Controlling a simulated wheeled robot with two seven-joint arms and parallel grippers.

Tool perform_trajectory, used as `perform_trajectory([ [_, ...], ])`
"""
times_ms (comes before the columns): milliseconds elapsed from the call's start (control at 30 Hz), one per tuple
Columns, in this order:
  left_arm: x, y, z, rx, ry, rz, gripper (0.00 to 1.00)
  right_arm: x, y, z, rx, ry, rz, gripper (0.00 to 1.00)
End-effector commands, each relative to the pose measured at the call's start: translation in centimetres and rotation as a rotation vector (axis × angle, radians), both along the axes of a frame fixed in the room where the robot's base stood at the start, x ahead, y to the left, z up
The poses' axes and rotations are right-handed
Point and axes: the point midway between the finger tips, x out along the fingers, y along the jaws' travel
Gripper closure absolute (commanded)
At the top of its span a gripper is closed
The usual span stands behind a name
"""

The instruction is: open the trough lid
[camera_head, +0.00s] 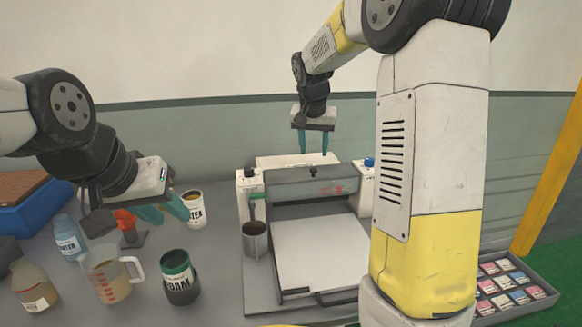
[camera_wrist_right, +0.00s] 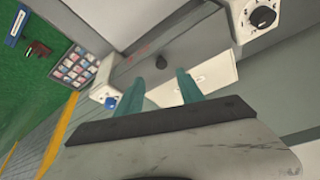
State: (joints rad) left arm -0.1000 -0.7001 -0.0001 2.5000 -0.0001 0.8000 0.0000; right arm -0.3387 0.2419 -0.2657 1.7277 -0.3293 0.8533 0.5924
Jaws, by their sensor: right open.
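The grey cover (camera_head: 290,188) with a small dark knob (camera_head: 313,171), which looks like the trough lid, lies across the back of the machine. It appears closed. The right wrist view shows the cover (camera_wrist_right: 135,72) and knob (camera_wrist_right: 162,61) just beyond the fingertips. A white box part (camera_head: 270,161) lies behind the cover. My right gripper (camera_head: 313,150) is open and empty, pointing down above the back of the machine, its fingers apart from the knob. My left gripper (camera_head: 165,211) is open and empty at the left, over the table near the white cup.
A metal cup (camera_head: 255,240) stands at the machine's left side. A white cup (camera_head: 195,210), dark jar (camera_head: 180,278), beaker (camera_head: 108,275) and bottles crowd the left. A tray of small packets (camera_head: 505,283) lies right. My right forearm hides part of the machine's right side.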

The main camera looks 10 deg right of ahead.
Motion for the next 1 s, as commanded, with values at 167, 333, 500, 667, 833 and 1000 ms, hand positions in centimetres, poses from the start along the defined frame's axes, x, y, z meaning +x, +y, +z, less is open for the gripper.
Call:
perform_trajectory([
  [167,0.0,0.0,0.0,0.000,0.000,0.000,0.66,0.9,-0.2,-1.4,-0.008,0.003,-0.009,0.55],
  [333,0.0,0.0,0.0,0.000,0.000,0.000,0.66,1.8,-0.6,-4.0,-0.008,0.004,-0.007,0.55],
  [500,0.0,0.0,0.0,0.000,0.000,0.000,0.66,2.7,-0.9,-6.2,-0.007,0.002,-0.006,0.55],
  [667,0.0,0.0,0.0,0.000,0.000,0.000,0.66,3.1,-1.0,-7.3,-0.007,0.000,-0.005,0.55],
  [833,0.0,0.0,0.0,0.000,0.000,0.000,0.66,3.2,-1.1,-7.4,-0.006,-0.001,-0.005,0.55],
  [1000,0.0,0.0,0.0,0.000,0.000,0.000,0.66,3.2,-1.1,-7.4,-0.006,-0.001,-0.005,0.67],
])
